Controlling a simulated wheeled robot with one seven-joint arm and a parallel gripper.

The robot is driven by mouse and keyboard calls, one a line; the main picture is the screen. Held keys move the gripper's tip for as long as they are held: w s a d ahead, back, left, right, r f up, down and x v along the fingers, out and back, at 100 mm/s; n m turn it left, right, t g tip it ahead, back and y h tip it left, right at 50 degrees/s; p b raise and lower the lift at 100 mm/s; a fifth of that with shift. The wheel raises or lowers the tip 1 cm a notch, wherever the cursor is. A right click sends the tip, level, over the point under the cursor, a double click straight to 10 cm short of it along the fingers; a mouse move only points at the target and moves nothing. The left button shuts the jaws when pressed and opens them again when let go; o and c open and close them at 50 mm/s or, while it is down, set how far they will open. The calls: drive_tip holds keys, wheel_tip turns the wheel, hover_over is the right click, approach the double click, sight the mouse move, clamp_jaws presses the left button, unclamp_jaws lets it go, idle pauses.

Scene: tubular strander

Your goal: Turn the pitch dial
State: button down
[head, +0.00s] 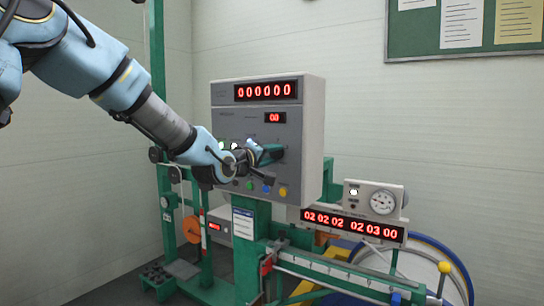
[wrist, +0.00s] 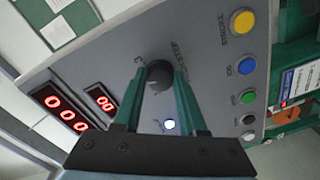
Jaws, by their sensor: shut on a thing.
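The pitch dial (wrist: 159,74) is a round dark knob on the grey face of the control box (head: 231,125). In the wrist view it sits between the green fingertips of my gripper (wrist: 160,80), one finger on each side. My gripper is shut on the dial. In the head view my gripper (head: 268,154) reaches the box face from the left, and the dial is hidden by it. The lettering beside the dial is too small and tilted to read surely.
Red displays (head: 265,91) and (head: 275,118) are above my gripper. Yellow (wrist: 243,21), blue (wrist: 246,66) and green (wrist: 248,97) buttons line the box's lower edge. A gauge box (head: 383,200) stands at the right. A lit white lamp (wrist: 170,124) is near my fingers.

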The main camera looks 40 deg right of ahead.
drive_tip(key=shift+n, duration=1.6)
drive_tip(key=shift+c, duration=2.3)
unclamp_jaws()
drive_tip(key=shift+a, duration=0.1)
drive_tip(key=b+v, duration=0.1)
drive_tip(key=v, duration=0.9)
drive_tip(key=shift+a+b, duration=0.35)
drive_tip(key=shift+b, duration=0.05)
